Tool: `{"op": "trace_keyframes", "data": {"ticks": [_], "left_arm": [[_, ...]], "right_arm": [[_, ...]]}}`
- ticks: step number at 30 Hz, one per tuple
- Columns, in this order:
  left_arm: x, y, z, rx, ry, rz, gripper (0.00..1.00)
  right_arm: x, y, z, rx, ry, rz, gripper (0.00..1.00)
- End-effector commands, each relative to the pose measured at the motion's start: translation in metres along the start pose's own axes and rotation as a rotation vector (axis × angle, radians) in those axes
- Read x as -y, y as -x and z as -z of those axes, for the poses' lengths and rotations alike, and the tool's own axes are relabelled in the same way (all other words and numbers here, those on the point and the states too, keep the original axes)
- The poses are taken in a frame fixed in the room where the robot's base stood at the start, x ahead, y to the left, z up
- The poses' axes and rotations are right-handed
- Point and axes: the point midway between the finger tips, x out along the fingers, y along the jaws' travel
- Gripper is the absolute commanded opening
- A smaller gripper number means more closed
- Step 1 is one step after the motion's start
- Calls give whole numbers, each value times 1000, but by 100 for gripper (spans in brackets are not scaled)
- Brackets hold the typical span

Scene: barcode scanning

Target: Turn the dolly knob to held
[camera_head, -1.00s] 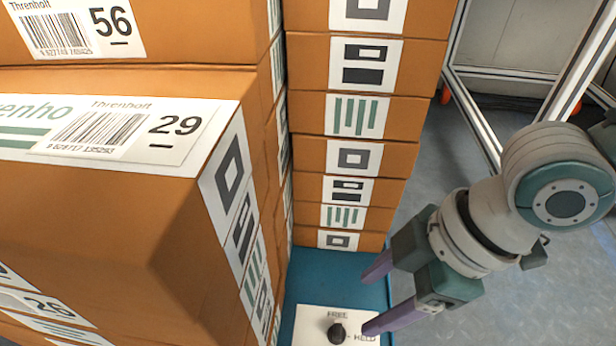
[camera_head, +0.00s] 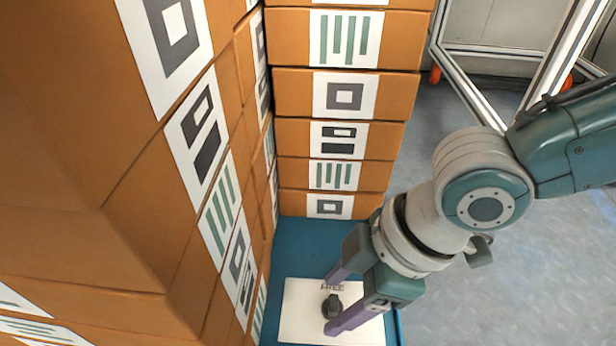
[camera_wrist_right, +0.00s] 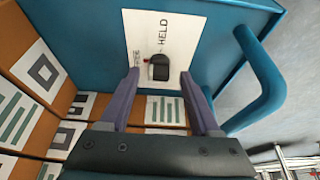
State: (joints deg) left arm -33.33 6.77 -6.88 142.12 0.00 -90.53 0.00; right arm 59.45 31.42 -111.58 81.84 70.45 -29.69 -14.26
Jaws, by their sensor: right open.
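The dark knob (camera_head: 332,307) sits on a white plate (camera_head: 296,318) on the blue dolly (camera_head: 300,240). In the right wrist view the knob (camera_wrist_right: 159,68) has a small red mark on its side towards FREE, and HELD is printed beyond it on the plate (camera_wrist_right: 168,110). My right gripper (camera_head: 335,302) is open, with one purple finger on either side of the knob. In the wrist view the open gripper (camera_wrist_right: 158,77) has its fingertips beside the knob, with gaps showing. HELD is hidden by a finger in the head view. My left gripper is not in view.
Stacked orange boxes (camera_head: 345,98) stand at the back of the dolly, and a large stack (camera_head: 80,240) stands close on the left. A blue handle bar (camera_wrist_right: 262,80) curves at the dolly's edge. Grey floor (camera_head: 480,290) is open to the right.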

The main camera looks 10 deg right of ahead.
Motion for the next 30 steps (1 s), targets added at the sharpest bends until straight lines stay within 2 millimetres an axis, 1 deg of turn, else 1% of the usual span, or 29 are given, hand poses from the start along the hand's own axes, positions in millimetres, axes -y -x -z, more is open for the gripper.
{"op": "trace_keyframes", "data": {"ticks": [2, 5, 19, 30], "left_arm": [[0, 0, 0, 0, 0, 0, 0], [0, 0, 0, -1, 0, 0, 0], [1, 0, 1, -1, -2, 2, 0], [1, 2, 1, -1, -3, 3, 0]], "right_arm": [[0, 0, 0, 0, 0, 0, 64], [0, 0, 0, 0, 0, 0, 53], [0, 0, 0, 1, 0, 0, 0], [1, 1, 0, 2, -7, -2, 0]]}}
